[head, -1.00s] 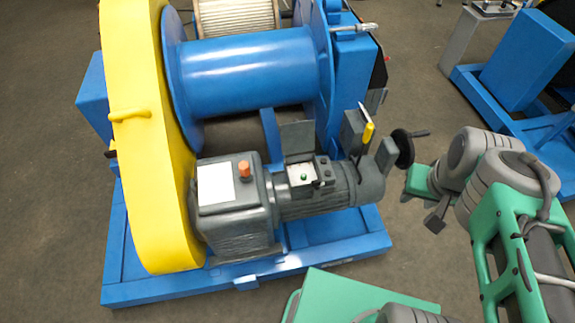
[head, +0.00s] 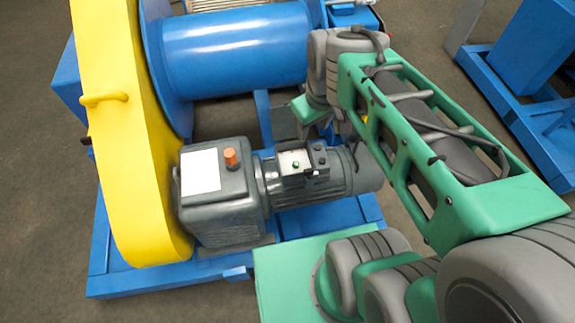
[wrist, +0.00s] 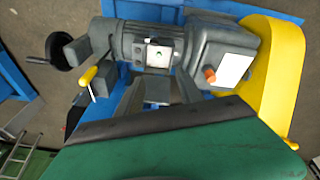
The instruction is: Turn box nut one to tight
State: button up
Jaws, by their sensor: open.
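The small grey terminal box (head: 318,158) sits on top of the grey motor (head: 338,170), with a pale plate and a green button. It also shows in the wrist view (wrist: 158,53). Single nuts on the box are too small to tell apart. My gripper (wrist: 160,84) is open and empty in the wrist view. Its two dark fingers stick out past the green housing, apart from the box, on the drum side of the motor.
A gearbox (head: 215,185) with an orange cap adjoins the motor, beside the yellow chain guard (head: 125,150). The blue drum (head: 235,50) stands behind. The wrist view shows a yellow-handled lever (wrist: 88,76) and a black handwheel (wrist: 58,52).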

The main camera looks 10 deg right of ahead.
aim_at(297, 164)
jog(key=w+f+n+g+b, duration=0.1)
jog(key=w+f+n+b, duration=0.3)
jog(key=f, duration=0.5)
jog(key=w+f+n+b, duration=0.5)
jog(key=f+b, duration=0.3)
jog(key=f, duration=0.2)
jog(key=w+f+n+g+b, duration=0.1)
jog(key=w+f+n+b, duration=0.3)
jog(key=f, duration=0.6)
jog(key=shift+w+d+f+n+g+b, duration=0.25)
jog(key=shift+n+b, duration=0.25)
jog(key=shift+b, duration=0.5)
notch_tip(297, 164, down, 7)
jog(key=shift+r+b, duration=0.15)
jog(key=shift+b, duration=0.8)
jog(key=shift+c, duration=0.2)
grip_shut()
